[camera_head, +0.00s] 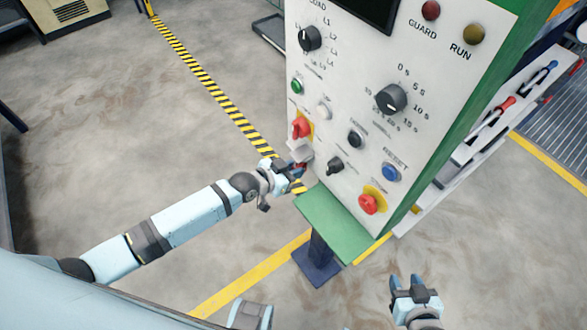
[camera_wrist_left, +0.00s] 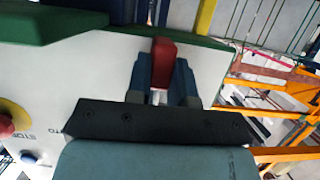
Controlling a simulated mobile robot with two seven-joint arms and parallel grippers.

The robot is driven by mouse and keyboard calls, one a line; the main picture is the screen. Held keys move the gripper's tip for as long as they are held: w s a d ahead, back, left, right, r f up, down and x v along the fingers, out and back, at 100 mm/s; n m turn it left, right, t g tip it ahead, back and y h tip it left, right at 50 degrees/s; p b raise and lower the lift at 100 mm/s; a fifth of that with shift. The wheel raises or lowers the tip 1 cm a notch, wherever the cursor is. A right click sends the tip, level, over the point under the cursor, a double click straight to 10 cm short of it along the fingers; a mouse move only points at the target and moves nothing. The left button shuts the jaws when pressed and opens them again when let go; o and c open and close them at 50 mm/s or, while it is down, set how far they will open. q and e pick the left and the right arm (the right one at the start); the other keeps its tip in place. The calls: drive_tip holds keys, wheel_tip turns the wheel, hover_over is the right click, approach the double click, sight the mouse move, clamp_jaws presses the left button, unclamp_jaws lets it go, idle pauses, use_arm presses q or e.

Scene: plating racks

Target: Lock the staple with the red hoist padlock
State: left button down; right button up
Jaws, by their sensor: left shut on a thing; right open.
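The red padlock (camera_wrist_left: 163,62) is a red block held between the two fingers of my left gripper (camera_wrist_left: 163,85) in the left wrist view. In the head view, my left gripper (camera_head: 296,173) is at the lower left edge of the white control panel (camera_head: 335,110), and only a little red shows at its fingers. A red rotary switch (camera_head: 301,127) on a yellow plate sits just above, with a small pale block (camera_head: 300,149) under it. I cannot make out the staple or the padlock's shackle. My right gripper (camera_head: 405,285) is open and empty, low and right of the panel.
The panel carries several knobs, a blue reset button (camera_head: 391,172) and a red stop button (camera_head: 368,204). A green ledge (camera_head: 335,222) juts out under it. A side rack (camera_head: 480,140) holds coloured-handled items.

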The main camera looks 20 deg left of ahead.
use_arm(q)
drive_tip(key=shift+r+p, duration=1)
drive_tip(key=shift+r, duration=0.15)
drive_tip(key=shift+f, duration=0.35)
idle(0.5)
drive_tip(key=c, duration=0.9)
unclamp_jaws()
drive_tip(key=v, duration=1.3)
drive_tip(key=shift+s+a+r+b, duration=0.1)
drive_tip(key=shift+s+a+b, duration=0.15)
drive_tip(key=shift+s+b, duration=0.05)
drive_tip(key=shift+d, duration=0.1)
